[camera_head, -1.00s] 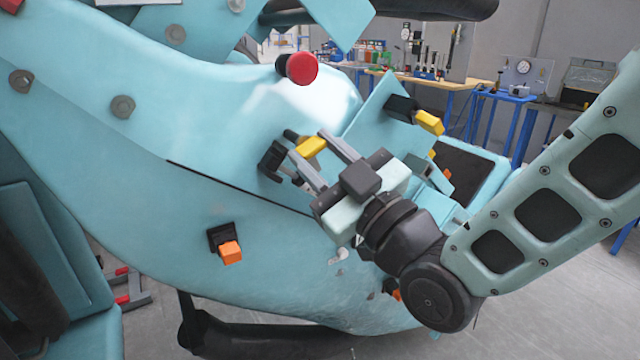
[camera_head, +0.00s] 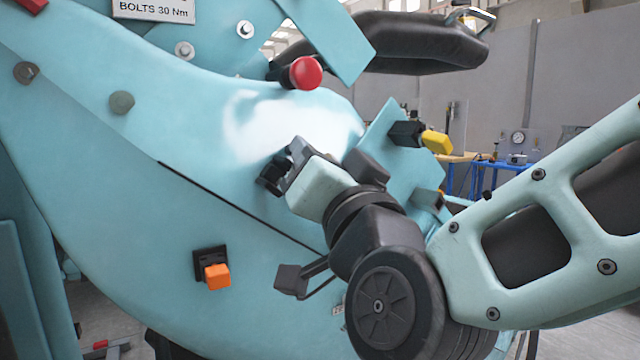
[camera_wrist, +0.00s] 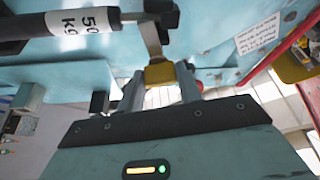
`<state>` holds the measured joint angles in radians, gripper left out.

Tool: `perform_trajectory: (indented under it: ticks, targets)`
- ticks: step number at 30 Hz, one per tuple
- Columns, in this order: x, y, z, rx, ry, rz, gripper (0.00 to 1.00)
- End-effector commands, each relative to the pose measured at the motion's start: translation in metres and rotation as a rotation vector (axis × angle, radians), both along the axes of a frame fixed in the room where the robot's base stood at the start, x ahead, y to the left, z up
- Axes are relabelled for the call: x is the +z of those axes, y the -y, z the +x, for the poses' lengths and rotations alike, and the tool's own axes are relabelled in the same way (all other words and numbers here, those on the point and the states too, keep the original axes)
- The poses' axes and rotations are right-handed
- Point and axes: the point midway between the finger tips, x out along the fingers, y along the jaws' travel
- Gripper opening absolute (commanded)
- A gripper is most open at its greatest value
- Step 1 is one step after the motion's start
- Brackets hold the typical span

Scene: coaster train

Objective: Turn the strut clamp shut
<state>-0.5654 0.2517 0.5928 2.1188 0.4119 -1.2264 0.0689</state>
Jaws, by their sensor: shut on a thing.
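My gripper (camera_head: 285,165) reaches the teal body panel, and its fingers mostly hide what they hold in the head view. In the wrist view, my gripper (camera_wrist: 161,80) is shut on a yellow handle (camera_wrist: 159,73), one finger on each side. The handle sits at the end of a metal lever (camera_wrist: 150,38) that leads up to a dark clamp part (camera_wrist: 163,12). A black strut (camera_wrist: 35,27) with a white "50 KG" label lies just left of the lever. I cannot tell how far the clamp is turned.
A red knob (camera_head: 306,72) stands above my gripper. A yellow-tipped latch (camera_head: 437,142) is on a plate at right. An orange-tipped latch (camera_head: 217,277) is on the panel at lower left. A black padded bar (camera_head: 415,45) runs overhead. Benches stand behind.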

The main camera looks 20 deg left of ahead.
Motion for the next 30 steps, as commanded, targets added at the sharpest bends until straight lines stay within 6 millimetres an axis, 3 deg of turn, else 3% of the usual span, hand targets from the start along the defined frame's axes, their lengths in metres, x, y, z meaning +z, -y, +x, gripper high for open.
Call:
perform_trajectory:
  ticks: [12,30]
  targets:
    - [-0.0011,-0.0011,-0.0012,0.001,-0.160,0.133,0.12]
    - [0.0002,-0.0010,-0.0009,0.000,-0.186,0.155,0.12]
